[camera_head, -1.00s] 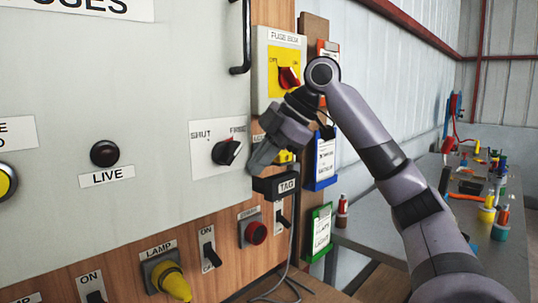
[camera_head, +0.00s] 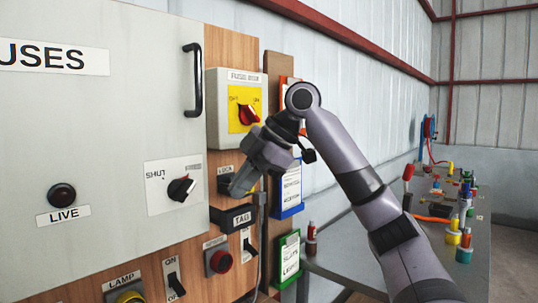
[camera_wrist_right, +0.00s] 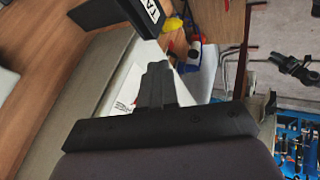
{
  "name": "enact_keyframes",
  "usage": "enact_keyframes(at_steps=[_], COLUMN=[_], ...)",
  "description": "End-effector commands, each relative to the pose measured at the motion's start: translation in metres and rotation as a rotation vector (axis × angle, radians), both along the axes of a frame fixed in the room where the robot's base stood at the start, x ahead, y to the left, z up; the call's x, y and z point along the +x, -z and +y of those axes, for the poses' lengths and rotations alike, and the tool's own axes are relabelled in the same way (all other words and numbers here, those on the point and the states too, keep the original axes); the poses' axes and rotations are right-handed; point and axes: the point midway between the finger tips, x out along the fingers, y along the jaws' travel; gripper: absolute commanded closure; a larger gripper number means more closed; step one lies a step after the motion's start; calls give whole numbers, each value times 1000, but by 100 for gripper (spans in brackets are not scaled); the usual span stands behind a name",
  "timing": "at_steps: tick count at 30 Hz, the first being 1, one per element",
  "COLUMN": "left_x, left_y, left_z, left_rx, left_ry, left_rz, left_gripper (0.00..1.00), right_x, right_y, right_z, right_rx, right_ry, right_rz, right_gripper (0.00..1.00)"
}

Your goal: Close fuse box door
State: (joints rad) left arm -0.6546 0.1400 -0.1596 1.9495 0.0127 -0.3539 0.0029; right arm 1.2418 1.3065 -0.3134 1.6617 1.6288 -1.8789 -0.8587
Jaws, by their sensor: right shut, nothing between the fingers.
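The fuse box door (camera_head: 120,120) is a large pale grey panel labelled FUSES, at the left of the head view. It has a black bar handle (camera_head: 194,80) near its right edge and a black SHUT/FREE knob (camera_head: 181,189) lower down. The door lies over or close to the wooden board; I cannot tell whether a gap remains. My right gripper (camera_head: 238,188) is shut and empty, just right of the door's edge, in front of the LOCK switch, which it partly hides. Its closed fingers (camera_wrist_right: 158,75) show in the right wrist view. My left gripper is out of view.
A red-and-yellow rotary switch box (camera_head: 240,108) is above my gripper, and a black TAG block (camera_head: 237,218) is below. A red button (camera_head: 219,261) and toggles sit lower. Coloured document holders (camera_head: 290,190) hang at the right, beside a cluttered bench (camera_head: 460,270).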

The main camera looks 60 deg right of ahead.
Motion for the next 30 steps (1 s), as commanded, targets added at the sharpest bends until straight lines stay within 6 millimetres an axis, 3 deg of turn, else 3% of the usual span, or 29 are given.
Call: enact_keyframes(at_steps=[7, 18, 30], left_x=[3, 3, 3], left_y=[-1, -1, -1], left_z=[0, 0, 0], left_rx=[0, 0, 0], left_ry=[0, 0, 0], left_rz=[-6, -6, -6], left_gripper=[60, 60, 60], right_x=[-21, -31, -33], right_y=[-32, -46, -49], right_z=[-11, -16, -18], right_rx=[2, -2, -1], right_ry=[-4, -3, -3], right_rz=[-1, 1, 4], right_gripper=[100, 100, 100])
